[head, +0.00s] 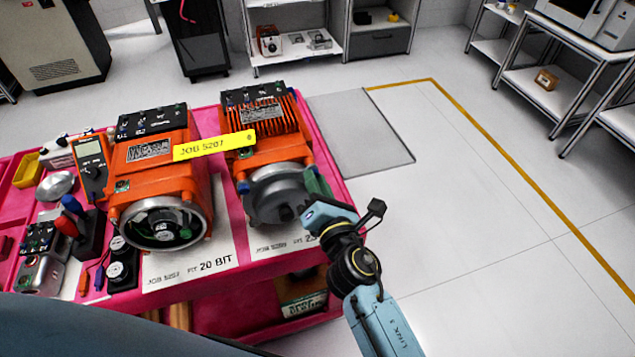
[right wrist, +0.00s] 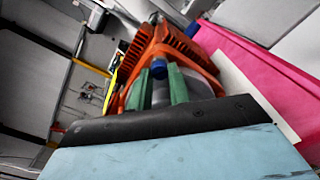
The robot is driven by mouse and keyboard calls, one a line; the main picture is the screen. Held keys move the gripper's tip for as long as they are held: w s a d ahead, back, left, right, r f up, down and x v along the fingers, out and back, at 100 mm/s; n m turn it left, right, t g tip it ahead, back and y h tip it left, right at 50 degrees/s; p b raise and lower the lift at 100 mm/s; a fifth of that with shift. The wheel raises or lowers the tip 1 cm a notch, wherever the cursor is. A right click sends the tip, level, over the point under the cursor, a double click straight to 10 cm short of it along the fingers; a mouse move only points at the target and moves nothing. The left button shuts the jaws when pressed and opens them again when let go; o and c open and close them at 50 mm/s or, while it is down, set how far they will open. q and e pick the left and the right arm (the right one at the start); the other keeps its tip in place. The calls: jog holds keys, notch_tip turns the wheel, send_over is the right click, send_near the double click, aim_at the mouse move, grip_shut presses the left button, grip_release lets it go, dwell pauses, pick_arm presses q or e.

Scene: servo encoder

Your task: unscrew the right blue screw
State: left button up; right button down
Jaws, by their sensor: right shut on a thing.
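The right orange servo motor (head: 262,140) stands on the pink cart, its round grey encoder end (head: 275,192) facing me. A blue screw (head: 243,187) shows on the left side of that end. My right gripper (head: 317,184) is at the right side of the end. In the right wrist view its green fingers (right wrist: 160,85) are shut on the right blue screw (right wrist: 158,67), whose blue head shows between the fingertips. In the head view the gripper hides this screw. My left gripper is not in view.
Another orange servo (head: 165,190) with an open round end stands to the left. A yellow JOB 5207 tag (head: 214,145) spans between the servos. A multimeter (head: 91,167), a joystick-like device (head: 83,228) and small parts crowd the cart's left side. The floor right of the cart is free.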

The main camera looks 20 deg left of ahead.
jog(key=c, duration=1.6)
grip_release()
jog(key=shift+w+r, duration=0.1)
jog(key=shift+r, duration=0.2)
jog(key=o, duration=0.3)
jog(key=shift+w+a+f, duration=0.1)
jog(key=shift+f, duration=0.1)
jog(key=shift+s+f, duration=0.1)
jog(key=shift+s, duration=0.1)
jog(key=v, duration=1.3)
